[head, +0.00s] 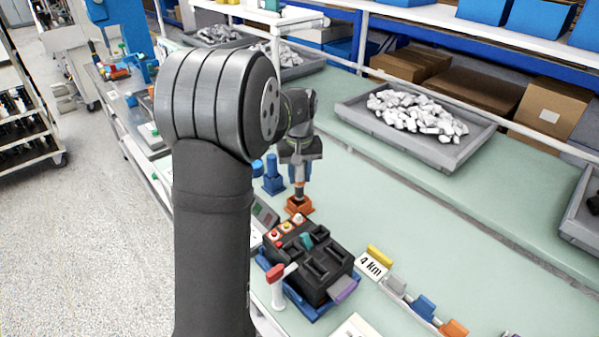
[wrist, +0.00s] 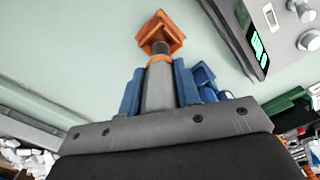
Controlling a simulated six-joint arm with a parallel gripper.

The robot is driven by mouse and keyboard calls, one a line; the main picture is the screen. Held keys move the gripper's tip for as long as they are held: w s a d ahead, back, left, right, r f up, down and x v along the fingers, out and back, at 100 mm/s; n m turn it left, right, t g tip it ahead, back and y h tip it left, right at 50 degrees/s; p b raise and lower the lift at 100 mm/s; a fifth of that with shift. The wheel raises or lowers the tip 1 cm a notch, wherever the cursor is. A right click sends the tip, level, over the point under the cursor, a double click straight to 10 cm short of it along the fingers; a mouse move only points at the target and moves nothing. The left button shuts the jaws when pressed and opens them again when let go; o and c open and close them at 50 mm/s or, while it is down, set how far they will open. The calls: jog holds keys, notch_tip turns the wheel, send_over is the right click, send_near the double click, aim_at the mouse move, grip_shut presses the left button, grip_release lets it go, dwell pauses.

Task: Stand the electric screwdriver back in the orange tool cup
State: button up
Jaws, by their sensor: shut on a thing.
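My gripper (head: 299,166) is shut on the electric screwdriver (wrist: 160,90), with a blue finger on each side of its grey body. The screwdriver has an orange ring and a dark nose pointing down at the orange tool cup (head: 303,209). The cup (wrist: 174,33) also shows beyond the nose in the wrist view. The nose overlaps the cup's mouth there; how deep it sits inside I cannot tell. In the head view the screwdriver looks close to upright directly over or in the cup. The gripper hides its upper part.
A blue stand (head: 272,183) is just left of the cup. A black breaker fixture (head: 318,262) with buttons stands in front. A grey device with a green display (wrist: 240,35) is near the cup. A grey tray of white parts (head: 472,146) stands behind; the green bench between is clear.

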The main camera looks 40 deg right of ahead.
aim_at(299, 186)
jog(key=shift+f, duration=2.5)
jog(key=o, duration=1.1)
notch_tip(299, 186, up, 18)
jog(key=shift+f, duration=0.25)
jog(key=shift+f, duration=0.1)
notch_tip(299, 186, down, 17)
jog(key=shift+f, duration=0.1)
